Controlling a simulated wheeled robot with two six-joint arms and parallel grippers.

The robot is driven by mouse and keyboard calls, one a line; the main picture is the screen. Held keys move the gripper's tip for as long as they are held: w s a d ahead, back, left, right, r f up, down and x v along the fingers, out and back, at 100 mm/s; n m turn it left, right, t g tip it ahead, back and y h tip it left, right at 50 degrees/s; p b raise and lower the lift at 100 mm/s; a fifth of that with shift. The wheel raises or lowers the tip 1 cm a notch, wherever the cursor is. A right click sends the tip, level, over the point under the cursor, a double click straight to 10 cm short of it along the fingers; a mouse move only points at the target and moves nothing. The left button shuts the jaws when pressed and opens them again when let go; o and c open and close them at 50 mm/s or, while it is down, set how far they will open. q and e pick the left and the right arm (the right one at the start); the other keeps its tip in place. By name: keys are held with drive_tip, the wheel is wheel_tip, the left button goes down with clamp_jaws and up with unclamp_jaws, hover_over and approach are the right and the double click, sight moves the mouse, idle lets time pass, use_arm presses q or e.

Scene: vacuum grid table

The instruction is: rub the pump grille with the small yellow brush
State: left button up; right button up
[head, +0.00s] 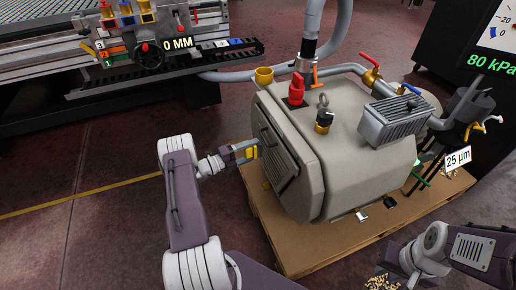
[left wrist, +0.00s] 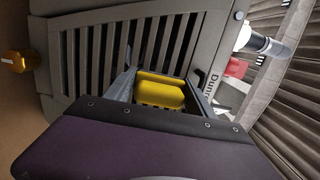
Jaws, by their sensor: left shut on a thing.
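The pump is a large beige housing (head: 345,130) on a wooden pallet. Its slatted grille (head: 273,143) is on the left face and fills much of the left wrist view (left wrist: 105,50). My left gripper (head: 244,154) is shut on the small yellow brush (head: 251,153), directly in front of the grille. In the left wrist view the yellow brush (left wrist: 160,91) sits between the fingers, over the grille's lower right part. I cannot tell whether its bristles touch the slats. My right arm shows at the lower right; its fingers cannot be made out.
The pallet (head: 310,255) surrounds the pump's foot. A grey hose (head: 335,35) rises behind it. A slatted table (head: 50,60) with a valve block (head: 145,35) stands at the back left. Brown chips (head: 380,283) lie at the bottom right. Floor at left is clear.

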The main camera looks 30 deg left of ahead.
use_arm(q)
drive_tip(key=shift+v, duration=1.3)
drive_tip(key=shift+w+a, duration=0.1)
drive_tip(key=shift+a, duration=0.1)
drive_tip(key=shift+v, duration=1.45)
drive_tip(key=shift+a, duration=0.1)
